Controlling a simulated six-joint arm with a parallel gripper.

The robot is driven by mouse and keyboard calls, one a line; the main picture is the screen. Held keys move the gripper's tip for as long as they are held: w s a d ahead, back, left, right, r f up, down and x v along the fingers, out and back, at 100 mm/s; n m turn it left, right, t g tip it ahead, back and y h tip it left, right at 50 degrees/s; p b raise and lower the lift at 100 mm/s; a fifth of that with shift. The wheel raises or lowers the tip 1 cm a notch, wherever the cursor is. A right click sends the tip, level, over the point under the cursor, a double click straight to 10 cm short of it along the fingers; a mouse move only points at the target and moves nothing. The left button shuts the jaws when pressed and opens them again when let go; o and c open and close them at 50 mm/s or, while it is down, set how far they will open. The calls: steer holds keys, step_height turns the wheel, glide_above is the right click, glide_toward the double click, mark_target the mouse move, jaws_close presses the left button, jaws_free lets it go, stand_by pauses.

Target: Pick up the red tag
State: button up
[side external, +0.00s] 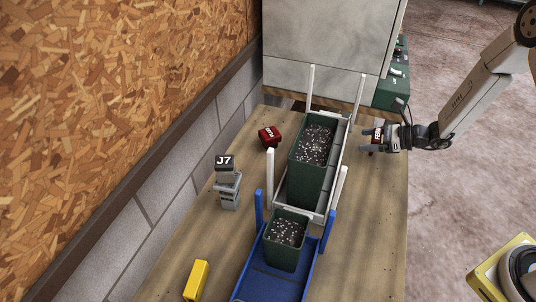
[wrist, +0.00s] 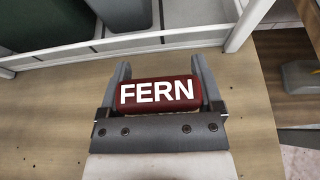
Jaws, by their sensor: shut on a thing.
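A red tag with white lettering "FERN" (wrist: 157,93) lies between the two fingers of my gripper (wrist: 160,80) in the wrist view. The fingers are shut on it, one at each short end. In the side view the same red tag (side external: 377,136) shows at my gripper (side external: 372,140), right of the large green planter, by the table's right edge. I cannot tell whether the tag touches the table. A second red block with white marks (side external: 269,136) lies left of the large planter, apart from my gripper.
A large green planter of speckled soil (side external: 301,172) stands in a white-posted rack (side external: 339,150). A smaller green pot (side external: 283,256) stands in a blue tray (side external: 262,285). A grey stand with a "J7" block (side external: 225,162) and a yellow block (side external: 196,280) are at left.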

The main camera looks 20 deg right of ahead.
steer(key=shift+r, duration=0.85)
steer(key=s+a+r, duration=0.1)
steer(key=s+r, duration=1)
steer(key=s, duration=0.3)
steer(key=shift+a, duration=0.1)
